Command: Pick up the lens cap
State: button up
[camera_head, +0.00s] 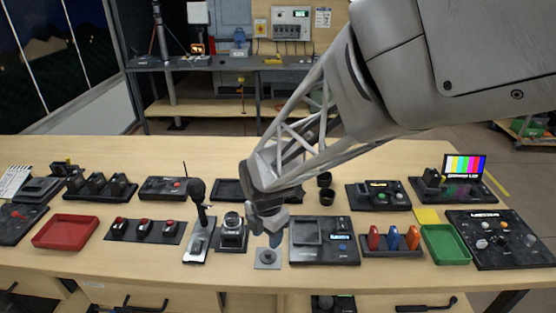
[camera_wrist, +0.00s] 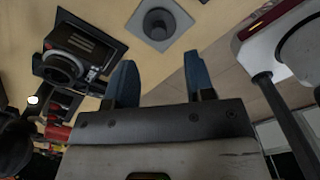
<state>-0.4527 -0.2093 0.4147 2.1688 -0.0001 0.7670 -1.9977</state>
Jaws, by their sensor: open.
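A dark round piece that looks like the lens cap (camera_head: 268,256) sits on a small light-grey square plate (camera_head: 260,265) near the front edge of the table. In the wrist view the cap (camera_wrist: 158,24) shows at the top, beyond the fingertips and roughly between them sideways. My gripper (camera_head: 270,235) is just above and behind the plate, pointing down. In the wrist view its two blue fingers (camera_wrist: 161,75) are apart with nothing between them. The cap is not touched.
A small camera on a dark base (camera_head: 232,232) stands close left of the plate. A microphone stand (camera_head: 199,240) is further left. A dark panel with a screen (camera_head: 323,241) lies close right. A red tray (camera_head: 65,232) and a green tray (camera_head: 445,244) lie further out.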

aim_at(268, 252)
jog(key=shift+f, duration=0.75)
jog(key=shift+f, duration=0.1)
jog(key=shift+f, duration=2.5)
jog(key=shift+c, duration=0.5)
grip_shut()
